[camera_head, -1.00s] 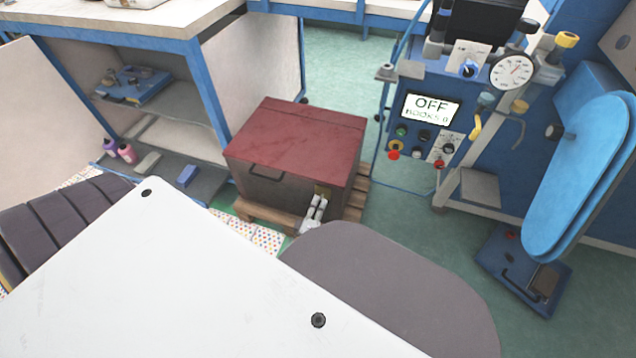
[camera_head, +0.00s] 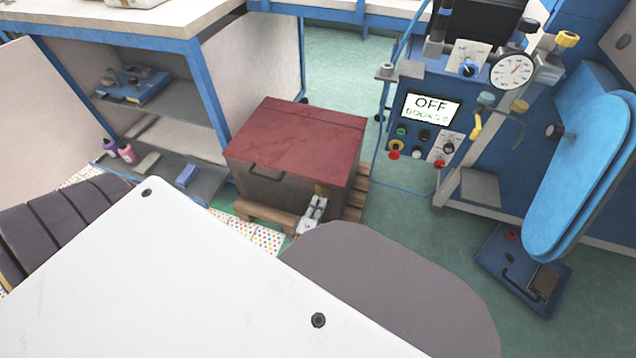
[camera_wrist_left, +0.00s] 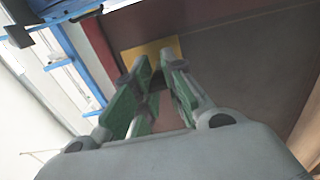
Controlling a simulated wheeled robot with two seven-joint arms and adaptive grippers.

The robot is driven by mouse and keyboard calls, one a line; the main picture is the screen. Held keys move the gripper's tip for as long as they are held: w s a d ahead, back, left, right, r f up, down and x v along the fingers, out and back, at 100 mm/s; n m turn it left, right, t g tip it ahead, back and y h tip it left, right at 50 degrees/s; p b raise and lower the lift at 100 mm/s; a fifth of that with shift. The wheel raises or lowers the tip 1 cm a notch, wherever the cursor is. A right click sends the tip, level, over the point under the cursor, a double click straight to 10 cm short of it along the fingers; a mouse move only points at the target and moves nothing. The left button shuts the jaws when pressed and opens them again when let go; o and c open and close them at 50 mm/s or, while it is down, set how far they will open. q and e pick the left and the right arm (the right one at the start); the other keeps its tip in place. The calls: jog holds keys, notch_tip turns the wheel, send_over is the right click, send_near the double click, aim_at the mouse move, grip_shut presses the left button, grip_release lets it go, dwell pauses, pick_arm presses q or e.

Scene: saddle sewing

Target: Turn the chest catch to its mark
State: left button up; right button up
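The dark red chest (camera_head: 298,138) has a brass-yellow plate on its front, near the right corner; the plate (camera_wrist_left: 150,50) shows better in the left wrist view. My left gripper (camera_head: 317,203) is at this plate, low on the chest's front. In the left wrist view the two green-padded fingers (camera_wrist_left: 157,66) reach to the plate, with a small gap between their tips. A dark part, seemingly the catch (camera_wrist_left: 156,82), shows between them. Whether the fingers press on it is unclear. The mark cannot be made out. My right gripper is not in view.
The chest stands on a wooden pallet (camera_head: 265,216). A workbench with shelves (camera_head: 165,133) is to its left. A blue machine with an OFF display (camera_head: 431,107) stands to its right. Green floor (camera_head: 400,240) is free between chest and machine.

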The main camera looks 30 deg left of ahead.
pick_arm(q)
jog(key=o, duration=1.1)
jog(key=shift+s, duration=0.1)
jog(key=v, duration=1.1)
jog(key=shift+s+d, duration=0.2)
jog(key=shift+s, duration=0.15)
jog(key=shift+r, duration=0.1)
